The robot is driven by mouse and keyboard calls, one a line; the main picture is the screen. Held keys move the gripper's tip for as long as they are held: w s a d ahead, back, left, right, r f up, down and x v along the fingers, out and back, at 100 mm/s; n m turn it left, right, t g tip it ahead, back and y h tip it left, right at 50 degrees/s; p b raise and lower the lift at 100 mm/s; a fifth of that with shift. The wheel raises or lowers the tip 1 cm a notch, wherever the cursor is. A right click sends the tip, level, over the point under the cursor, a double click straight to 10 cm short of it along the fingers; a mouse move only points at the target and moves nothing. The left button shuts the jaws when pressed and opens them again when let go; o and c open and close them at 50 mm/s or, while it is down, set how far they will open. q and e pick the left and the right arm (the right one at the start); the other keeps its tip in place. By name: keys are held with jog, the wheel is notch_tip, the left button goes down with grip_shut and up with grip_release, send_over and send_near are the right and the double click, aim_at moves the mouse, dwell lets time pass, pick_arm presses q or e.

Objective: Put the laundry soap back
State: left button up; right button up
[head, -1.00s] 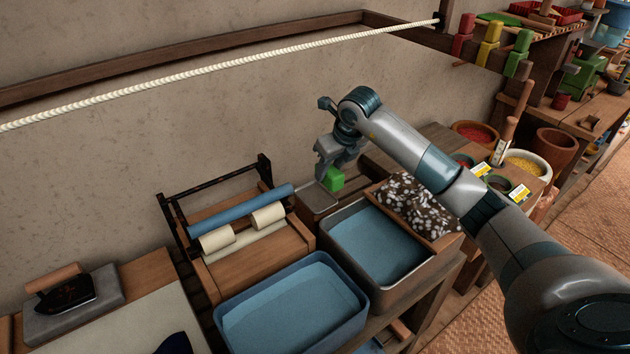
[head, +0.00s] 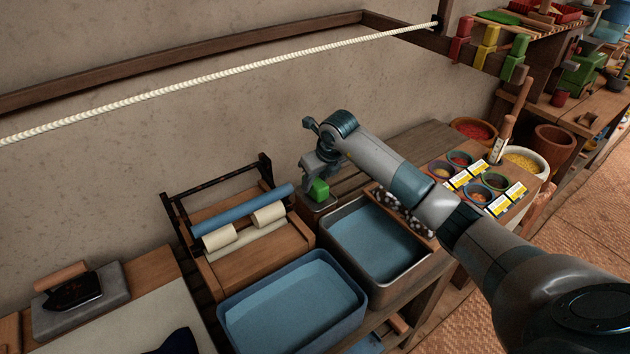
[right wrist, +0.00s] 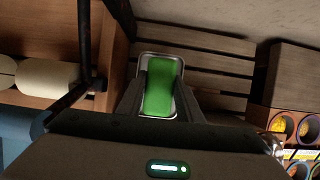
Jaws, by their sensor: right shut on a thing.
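The laundry soap is a bright green block (head: 319,190); it also shows in the right wrist view (right wrist: 161,88). My right gripper (head: 318,183) is shut on it, with a finger at each side in the right wrist view (right wrist: 160,104). A small grey metal soap dish (head: 322,207) lies beneath the soap, between the roller frame and the metal basin. In the right wrist view the dish's rim (right wrist: 142,62) shows around the soap's far end. I cannot tell whether the soap touches the dish. My left gripper is not in view.
A blue tub (head: 290,305) and a metal basin (head: 375,240), both with water, stand in front. A wooden frame with a blue roller (head: 240,213) is left of the dish. Slatted bench top (head: 400,155) is bare behind. Paint pots (head: 475,180) are at right.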

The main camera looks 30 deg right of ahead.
jog(key=shift+f, duration=0.45)
jog(key=shift+f, duration=0.2)
jog(key=o, duration=1)
jog(key=shift+r, duration=0.3)
